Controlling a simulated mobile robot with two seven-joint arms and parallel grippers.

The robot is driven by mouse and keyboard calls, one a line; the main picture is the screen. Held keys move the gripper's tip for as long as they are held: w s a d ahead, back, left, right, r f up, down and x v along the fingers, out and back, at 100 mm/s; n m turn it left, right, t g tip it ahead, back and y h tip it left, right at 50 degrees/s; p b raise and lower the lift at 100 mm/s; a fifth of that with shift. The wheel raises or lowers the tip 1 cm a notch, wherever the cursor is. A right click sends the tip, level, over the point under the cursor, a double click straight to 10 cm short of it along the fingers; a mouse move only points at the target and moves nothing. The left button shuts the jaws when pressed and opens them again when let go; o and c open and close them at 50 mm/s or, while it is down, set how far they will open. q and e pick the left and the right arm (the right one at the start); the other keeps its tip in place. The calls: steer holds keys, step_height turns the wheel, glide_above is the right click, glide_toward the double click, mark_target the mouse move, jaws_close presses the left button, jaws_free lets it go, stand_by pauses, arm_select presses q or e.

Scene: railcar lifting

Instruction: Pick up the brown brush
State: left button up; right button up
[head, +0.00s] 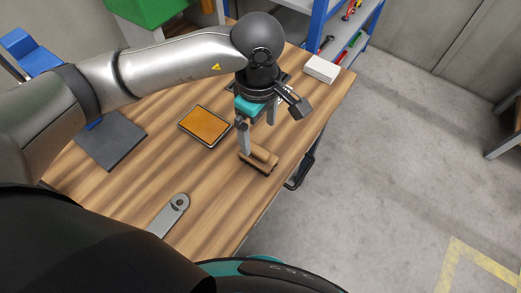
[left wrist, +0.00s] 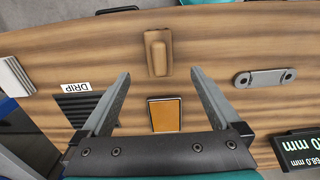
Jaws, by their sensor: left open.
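The brown brush (head: 263,161) is a small wooden block with a raised grip, lying on the wooden table (head: 215,190) near its right edge. It also shows in the left wrist view (left wrist: 157,55), at the top centre. My left gripper (head: 257,138) is open and empty, pointing down above the brush. In the head view, one finger overlaps the brush's far left end. In the left wrist view the two fingertips (left wrist: 160,73) spread to either side, with the brush beyond them; nothing is between them. My right gripper is not in view.
An orange pad in a dark frame (head: 204,125), a dark grey plate (head: 110,143) and a grey metal link (head: 170,213) lie on the table. A white box (head: 322,68) sits at the far right corner. A blue shelf with tools (head: 348,30) stands behind.

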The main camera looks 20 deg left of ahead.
mark_target(258, 149)
arm_select(q)
step_height(258, 149, down, 11)
steer(key=shift+w+a+r, duration=0.1)
stand_by(0.4)
steer(key=shift+c, duration=0.2)
jaws_close()
stand_by(0.5)
